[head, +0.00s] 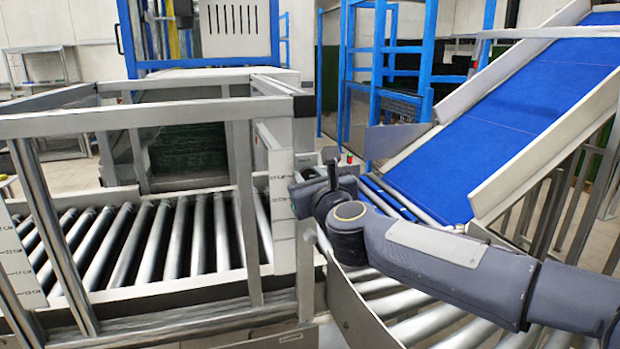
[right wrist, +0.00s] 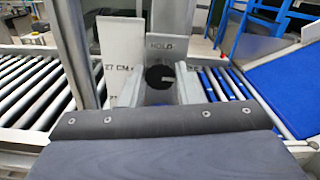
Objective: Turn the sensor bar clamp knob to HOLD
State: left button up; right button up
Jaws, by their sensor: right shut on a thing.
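The clamp knob (right wrist: 158,76) is a round black knob in the middle of the right wrist view. It sits on a grey plate (right wrist: 178,46) with the word HOLD printed above it. A short light mark shows on the knob's face, right of its middle; its exact setting is hard to read. My right gripper (right wrist: 160,86) is shut on the knob, with a finger on each side. In the head view my right gripper (head: 303,188) is at the post right of the frame, and my arm and wrist hide the knob there. My left gripper is not in view.
A grey metal frame (head: 140,118) stands over the roller conveyor (head: 150,240) at the left. A white scale plate with CM marks (right wrist: 122,50) stands left of the knob. A blue belt ramp (head: 500,130) rises at the right. More rollers (head: 410,305) run below my right arm.

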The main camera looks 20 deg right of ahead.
jog(key=shift+n, duration=0.3)
jog(key=n, duration=0.3)
jog(key=shift+r+n+p, duration=0.1)
jog(key=shift+n+p, duration=0.3)
jog(key=n+p, duration=0.1)
jog(key=n, duration=0.3)
jog(key=shift+n, duration=0.3)
jog(key=n+p, duration=0.1)
jog(key=n, duration=0.3)
jog(key=shift+a+p, duration=0.1)
jog(key=shift+p, duration=0.2)
jog(key=shift+n+p, duration=0.7)
jog(key=shift+n, duration=1.8)
jog(key=shift+f, duration=0.2)
jog(key=o, duration=1)
